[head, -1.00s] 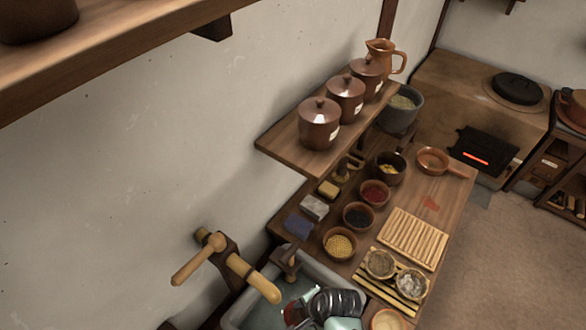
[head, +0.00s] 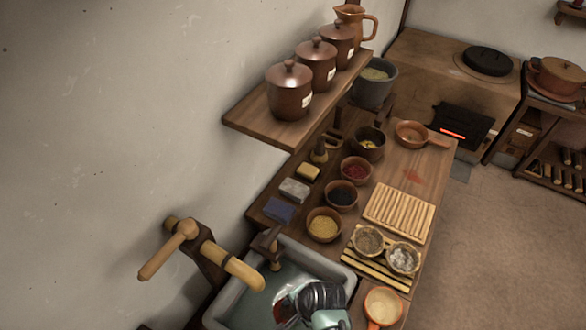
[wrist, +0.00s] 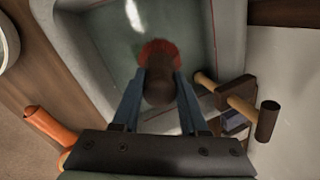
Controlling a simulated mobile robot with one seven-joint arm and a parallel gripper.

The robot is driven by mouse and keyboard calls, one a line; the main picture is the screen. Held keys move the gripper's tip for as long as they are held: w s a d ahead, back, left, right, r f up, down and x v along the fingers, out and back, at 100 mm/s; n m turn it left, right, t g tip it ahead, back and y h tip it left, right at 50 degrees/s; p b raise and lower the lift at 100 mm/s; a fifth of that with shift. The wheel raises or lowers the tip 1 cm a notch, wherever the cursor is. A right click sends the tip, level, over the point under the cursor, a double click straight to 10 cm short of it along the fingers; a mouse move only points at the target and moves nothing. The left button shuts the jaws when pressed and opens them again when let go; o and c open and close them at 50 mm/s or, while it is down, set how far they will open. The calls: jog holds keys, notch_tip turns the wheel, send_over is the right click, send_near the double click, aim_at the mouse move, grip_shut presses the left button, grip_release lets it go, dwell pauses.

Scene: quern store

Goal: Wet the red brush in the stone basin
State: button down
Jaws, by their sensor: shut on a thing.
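The red brush (wrist: 160,48) shows in the wrist view as a red ring around a dark, round handle end, seen from above. My gripper (wrist: 162,78) is shut on its handle. In the head view, my gripper (head: 285,301) is over the stone basin (head: 349,271), and a bit of red shows beside the fingers. The grey basin holds greenish water (head: 262,290), and the wrist view shows its pale rim (wrist: 52,40). The brush is inside the basin's outline. My gripper hides much of it, so I cannot tell whether its bristles touch the water.
A wooden spout (head: 232,264) with a crank juts from the wall beside the basin. A small wooden tap-like peg (head: 268,245) stands at the basin's back edge. The counter behind holds several bowls, blocks and a ridged board (head: 399,212). An orange-rimmed bowl (head: 383,307) is right of the basin.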

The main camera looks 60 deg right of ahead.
jog(key=shift+f+b, duration=1.65)
jog(key=shift+f, duration=0.95)
jog(key=shift+r, duration=0.15)
notch_tip(320, 180, up, 12)
jog(key=p, duration=1.2)
jog(key=shift+p, duration=0.35)
jog(key=shift+r, duration=0.15)
notch_tip(320, 180, up, 4)
jog(key=p, duration=0.4)
dwell(1.1)
